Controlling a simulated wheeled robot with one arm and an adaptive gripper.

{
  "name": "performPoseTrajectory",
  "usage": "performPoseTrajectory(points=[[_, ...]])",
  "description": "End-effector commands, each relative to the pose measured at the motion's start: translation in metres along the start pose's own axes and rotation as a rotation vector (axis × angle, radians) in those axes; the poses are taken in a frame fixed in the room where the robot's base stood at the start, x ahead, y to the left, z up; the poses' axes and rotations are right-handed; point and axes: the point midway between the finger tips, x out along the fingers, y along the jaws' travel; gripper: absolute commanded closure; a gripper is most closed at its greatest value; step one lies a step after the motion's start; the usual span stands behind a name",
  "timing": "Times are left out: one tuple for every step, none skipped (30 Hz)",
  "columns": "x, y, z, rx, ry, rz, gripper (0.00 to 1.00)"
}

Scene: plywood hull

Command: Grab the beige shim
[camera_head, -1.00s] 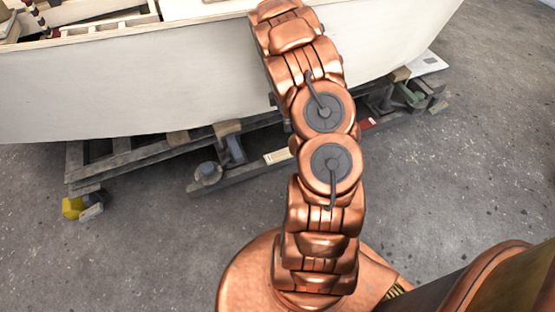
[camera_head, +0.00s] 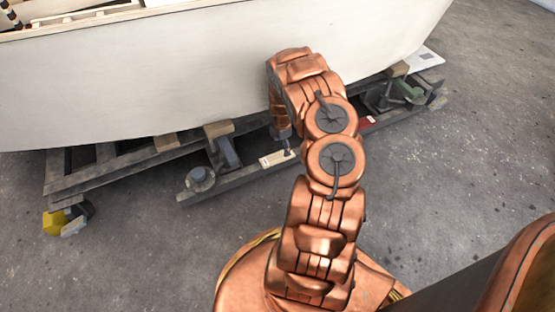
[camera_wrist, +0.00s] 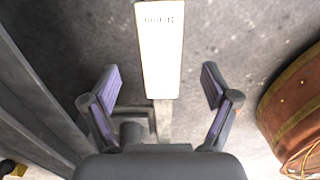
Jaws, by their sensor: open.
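The beige shim (camera_head: 278,158) is a flat, pale strip lying on the grey lower rail of the cradle under the hull. In the wrist view the shim (camera_wrist: 161,48) stretches from the top edge down the middle, with small dark print near its far end. My gripper (camera_wrist: 160,86) is open, with one purple-padded finger on each side of the shim's near end. Neither finger visibly touches it. In the head view my gripper (camera_head: 286,146) hangs just above the shim, partly hidden by my arm.
The white hull (camera_head: 180,75) rises close behind my arm. The grey cradle rail (camera_head: 235,180) runs below it. A red piece (camera_head: 367,122) and a green piece (camera_head: 411,92) sit to the right. A yellow block (camera_head: 55,222) is at the left. Concrete floor in front is clear.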

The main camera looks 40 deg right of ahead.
Motion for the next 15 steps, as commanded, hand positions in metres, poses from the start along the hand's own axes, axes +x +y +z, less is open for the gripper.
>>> performPoseTrajectory(points=[[0.003,0.000,0.000,0.000,0.000,0.000,0.14],[0.004,0.000,0.000,0.000,-0.001,0.001,0.14],[0.008,0.000,0.000,0.001,-0.001,0.000,0.14],[0.011,0.000,0.000,0.001,-0.001,0.000,0.14],[0.014,-0.001,0.000,0.001,-0.001,0.000,0.14],[0.019,-0.001,0.000,0.002,0.000,0.001,0.14],[0.022,0.000,0.000,0.002,0.000,0.001,0.14],[0.026,0.000,0.000,0.003,-0.001,0.001,0.14],[0.031,0.000,0.000,0.004,-0.001,0.001,0.14],[0.035,-0.001,0.000,0.004,0.000,0.001,0.14],[0.039,-0.001,0.000,0.005,0.000,0.001,0.14],[0.044,-0.001,0.000,0.004,0.000,0.001,0.14],[0.047,-0.001,0.000,0.004,-0.001,0.001,0.14],[0.049,-0.001,0.000,0.003,-0.001,0.001,0.14],[0.051,-0.001,0.000,0.003,-0.001,0.001,0.14]])
